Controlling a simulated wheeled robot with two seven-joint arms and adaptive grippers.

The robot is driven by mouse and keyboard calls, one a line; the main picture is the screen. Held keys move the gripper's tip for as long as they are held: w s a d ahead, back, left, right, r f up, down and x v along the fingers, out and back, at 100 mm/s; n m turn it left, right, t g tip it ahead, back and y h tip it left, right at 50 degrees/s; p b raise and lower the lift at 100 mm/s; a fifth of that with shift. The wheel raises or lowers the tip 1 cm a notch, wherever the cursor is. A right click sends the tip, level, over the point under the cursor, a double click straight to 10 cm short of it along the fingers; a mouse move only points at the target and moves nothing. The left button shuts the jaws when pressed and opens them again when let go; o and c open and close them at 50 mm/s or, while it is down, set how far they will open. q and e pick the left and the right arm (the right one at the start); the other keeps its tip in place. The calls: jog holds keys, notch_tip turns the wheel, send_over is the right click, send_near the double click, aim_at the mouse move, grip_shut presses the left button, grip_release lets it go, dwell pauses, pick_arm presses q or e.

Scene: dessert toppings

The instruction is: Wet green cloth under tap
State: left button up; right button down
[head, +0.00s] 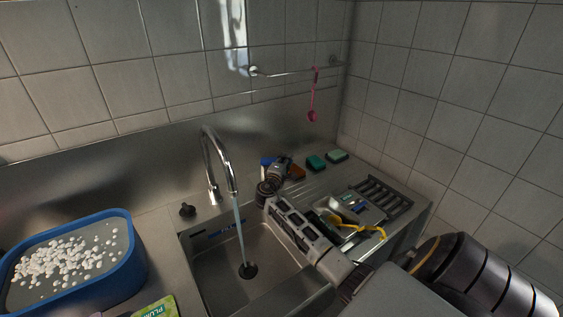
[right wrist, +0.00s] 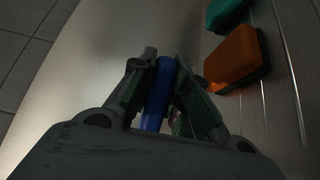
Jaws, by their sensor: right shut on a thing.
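The tap (head: 216,157) stands behind the sink, and a stream of water falls from it to the drain. No flat cloth shows clearly; a dark green block (head: 316,162) and a pale green block (head: 337,155) lie on the ridged drainboard at the back right. My right gripper (head: 272,168) reaches over the sink's back right corner. It is shut on a blue piece (head: 265,161), which also shows between its fingers in the right wrist view (right wrist: 158,95). The lower part of the blue piece is hidden. My left gripper is out of view.
An orange block (right wrist: 238,60) lies beside my right gripper. The sink basin (head: 215,275) is open below the water. A blue tub of white pellets (head: 130,262) stands at left. A rack (head: 385,195) and a yellow-handled utensil (head: 360,230) lie at right.

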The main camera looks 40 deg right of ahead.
pick_arm(q)
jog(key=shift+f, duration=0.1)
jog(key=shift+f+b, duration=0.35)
jog(key=shift+b, duration=0.1)
pick_arm(e)
jog(key=shift+s+a+f+m+g, duration=0.1)
jog(key=shift+s+a+m+g, duration=0.1)
jog(key=shift+m+g, duration=0.15)
pick_arm(q)
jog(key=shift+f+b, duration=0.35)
jog(key=shift+b, duration=0.05)
pick_arm(e)
jog(key=shift+s+a+m+g+h, duration=0.25)
jog(key=shift+m+g+h, duration=0.2)
jog(key=shift+g+h, duration=0.25)
jog(key=c, duration=1.4)
grip_release()
jog(key=shift+o, duration=0.2)
jog(key=v, duration=0.7)
jog(key=shift+a, duration=0.25)
jog(key=shift+s, duration=0.15)
